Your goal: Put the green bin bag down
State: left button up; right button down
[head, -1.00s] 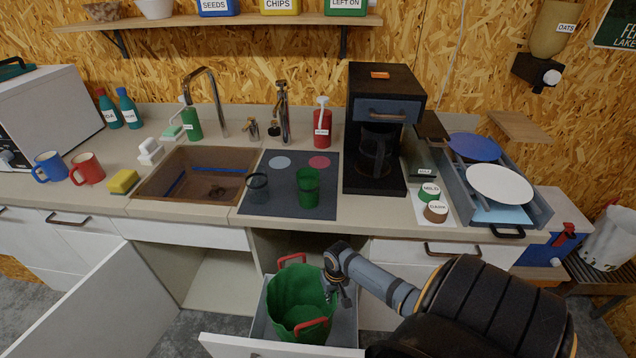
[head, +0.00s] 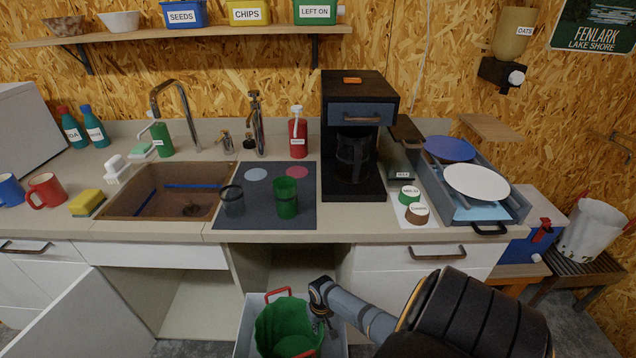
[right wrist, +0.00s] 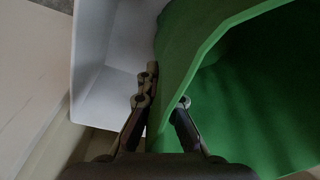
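The green bin bag (head: 282,326) has red handles and a wide open mouth. In the head view it sits low inside a pale pull-out drawer (head: 242,335) below the counter; its bottom is hidden. My right gripper (head: 324,318) is at the bag's right rim. In the right wrist view its fingers (right wrist: 166,102) straddle the green wall, one outside and one inside, and look closed on it. The bag's green side (right wrist: 235,90) fills the right of that view, with the drawer's grey wall (right wrist: 95,75) to the left. My left gripper is not in view.
The counter above holds a sink (head: 165,195), a dark mat (head: 262,215) with two cups, a coffee machine (head: 352,140) and a rack with plates (head: 476,182). An open cabinet door (head: 75,315) stands left of the drawer.

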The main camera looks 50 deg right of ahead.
jog(key=shift+f+b, duration=0.4)
jog(key=shift+f, duration=0.15)
jog(key=c, duration=1.5)
grip_release()
jog(key=shift+r, duration=0.3)
jog(key=r+p, duration=0.1)
jog(key=r, duration=0.3)
jog(key=r+p, duration=0.1)
jog(key=r, duration=0.3)
jog(key=r+p, duration=0.2)
jog(key=r, duration=0.2)
jog(key=shift+s+d+r, duration=0.2)
jog(key=shift+d+r, duration=0.1)
jog(key=shift+r, duration=0.05)
